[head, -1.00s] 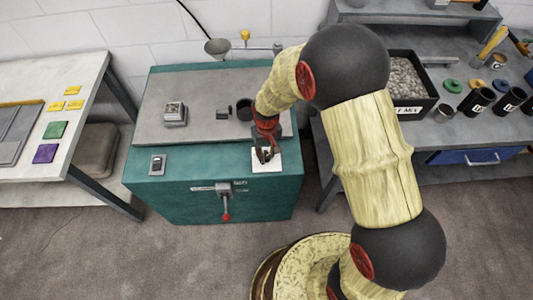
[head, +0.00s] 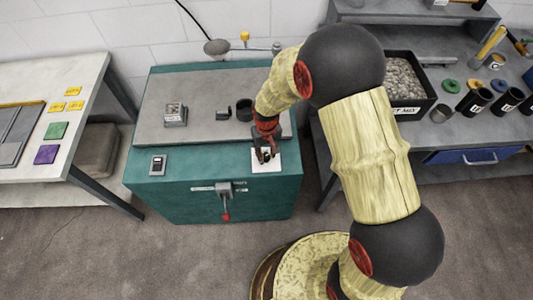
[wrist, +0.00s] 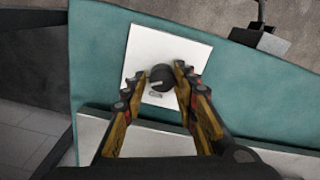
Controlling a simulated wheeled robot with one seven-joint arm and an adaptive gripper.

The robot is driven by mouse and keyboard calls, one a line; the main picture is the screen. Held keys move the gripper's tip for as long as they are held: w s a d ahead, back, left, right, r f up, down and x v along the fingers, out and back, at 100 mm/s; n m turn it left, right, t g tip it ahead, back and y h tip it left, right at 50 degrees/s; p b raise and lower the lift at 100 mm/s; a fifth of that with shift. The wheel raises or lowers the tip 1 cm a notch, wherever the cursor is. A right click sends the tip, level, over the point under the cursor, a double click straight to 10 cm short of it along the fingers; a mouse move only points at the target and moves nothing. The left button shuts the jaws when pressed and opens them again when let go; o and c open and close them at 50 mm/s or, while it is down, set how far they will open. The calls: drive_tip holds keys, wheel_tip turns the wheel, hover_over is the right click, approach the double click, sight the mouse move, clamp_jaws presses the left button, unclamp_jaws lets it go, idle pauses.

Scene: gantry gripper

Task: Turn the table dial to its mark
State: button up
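The table dial (wrist: 161,74) is a round black knob with a pale pointer line, on a white square plate (wrist: 145,48) in the wrist view. In the head view the plate (head: 266,166) lies at the front right of the teal cabinet top, and my gripper hides most of the dial. My gripper (wrist: 158,72) is over the plate with its fingers spread, one on each side of the knob. The left fingertip seems apart from the knob. The right one is very near it, and I cannot tell if it touches. The dial's mark is not clearly readable.
The teal cabinet (head: 180,202) has a lever with a red knob (head: 226,217) on its front. A small black-faced device (head: 158,165) sits at its front left. A dark cup (head: 244,110) stands behind my gripper. The right bench holds a gravel bin (head: 410,108).

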sight(267, 155)
drive_tip(key=shift+a, duration=0.1)
drive_tip(key=shift+a+r, duration=0.1)
drive_tip(key=shift+r, duration=0.1)
wheel_tip(267, 155, up, 12)
drive_tip(key=shift+d+f, duration=0.2)
idle(0.3)
idle(0.3)
